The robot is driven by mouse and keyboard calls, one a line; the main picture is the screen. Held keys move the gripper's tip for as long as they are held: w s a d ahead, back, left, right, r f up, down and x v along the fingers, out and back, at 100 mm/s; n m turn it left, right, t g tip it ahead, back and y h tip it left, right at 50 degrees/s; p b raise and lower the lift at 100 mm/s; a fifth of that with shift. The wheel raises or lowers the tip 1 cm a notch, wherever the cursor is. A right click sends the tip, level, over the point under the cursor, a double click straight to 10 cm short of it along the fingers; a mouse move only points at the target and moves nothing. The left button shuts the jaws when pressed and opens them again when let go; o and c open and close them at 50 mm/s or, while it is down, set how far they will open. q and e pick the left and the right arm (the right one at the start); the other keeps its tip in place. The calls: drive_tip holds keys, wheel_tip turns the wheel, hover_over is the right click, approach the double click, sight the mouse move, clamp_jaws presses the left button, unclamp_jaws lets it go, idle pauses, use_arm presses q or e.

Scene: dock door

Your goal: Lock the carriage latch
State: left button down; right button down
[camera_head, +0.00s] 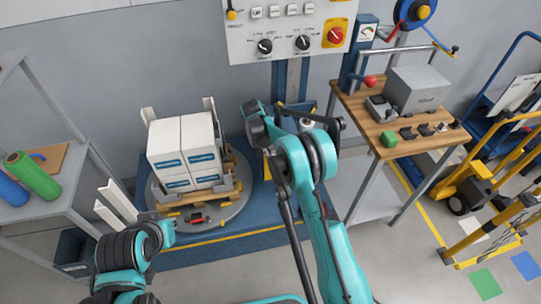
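I cannot single out the carriage latch; my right arm covers part of the machine's blue mast (291,77). The mast stands behind a blue base (240,243) with a grey round turntable (226,211). My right gripper (262,122) is at the mast's lower part, right of the stacked boxes; its fingers are hard to make out. My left gripper (158,224) is low at the turntable's front left edge, apart from the boxes; its fingers are mostly hidden. A small red part (197,219) shows at the front of the pallet.
White boxes (184,150) sit on a wooden pallet (193,199). A control panel (290,27) hangs above. A wooden bench (398,118) with a grey box (417,88) stands right. A shelf with green roll (33,175) is left. Yellow carts (480,185) stand far right.

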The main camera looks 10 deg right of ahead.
drive_tip(key=shift+r+p, duration=0.35)
drive_tip(key=shift+r, duration=0.45)
drive_tip(key=v, duration=1.2)
